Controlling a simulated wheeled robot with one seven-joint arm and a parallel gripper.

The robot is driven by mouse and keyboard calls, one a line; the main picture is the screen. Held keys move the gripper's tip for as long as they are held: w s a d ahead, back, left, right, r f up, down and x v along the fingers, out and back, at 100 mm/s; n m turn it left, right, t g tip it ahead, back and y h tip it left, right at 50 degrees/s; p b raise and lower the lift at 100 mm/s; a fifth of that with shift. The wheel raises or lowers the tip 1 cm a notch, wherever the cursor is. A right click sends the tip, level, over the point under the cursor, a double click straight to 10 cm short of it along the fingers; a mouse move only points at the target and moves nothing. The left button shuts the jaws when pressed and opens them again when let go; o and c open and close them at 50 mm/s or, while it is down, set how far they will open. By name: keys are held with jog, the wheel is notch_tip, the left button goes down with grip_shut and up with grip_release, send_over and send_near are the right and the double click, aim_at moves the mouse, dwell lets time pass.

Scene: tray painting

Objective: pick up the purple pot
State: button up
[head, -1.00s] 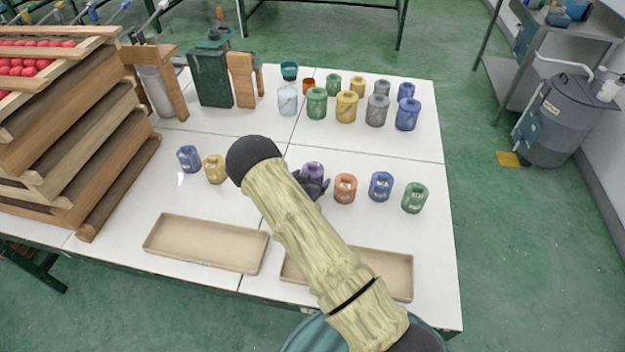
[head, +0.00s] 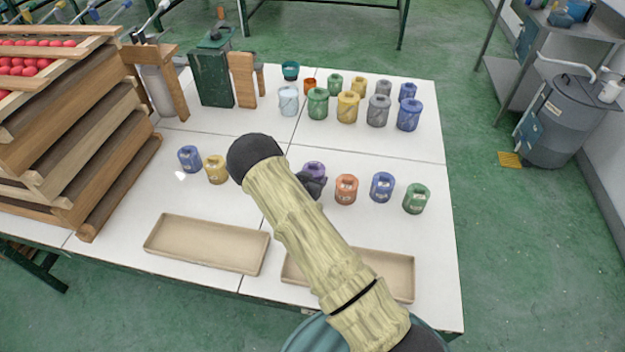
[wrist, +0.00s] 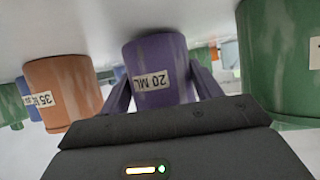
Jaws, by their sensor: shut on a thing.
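The purple pot (head: 315,168) stands in the front row on the white table, partly hidden behind my arm and gripper in the head view. In the wrist view the purple pot (wrist: 155,62) appears upside down, with a white "20 ML" label. My gripper (wrist: 163,88) is shut on it, one finger on each side. In the head view my gripper (head: 312,185) is dark and mostly hidden by my forearm. I cannot tell any gap between the pot and the table.
An orange pot (head: 346,189) stands close beside the purple one; a green pot (wrist: 282,60) is close on its other side. Blue (head: 382,186) and yellow (head: 215,169) pots share the row. Larger pots stand behind. Two beige trays (head: 205,243) lie in front.

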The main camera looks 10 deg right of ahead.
notch_tip(320, 180, up, 9)
jog(key=shift+b, duration=0.6)
jog(key=shift+d+r, duration=0.1)
jog(key=shift+r, duration=0.2)
notch_tip(320, 180, up, 10)
jog(key=p, duration=0.7)
dwell(0.5)
jog(key=shift+w+p, duration=0.1)
jog(key=shift+p, duration=0.25)
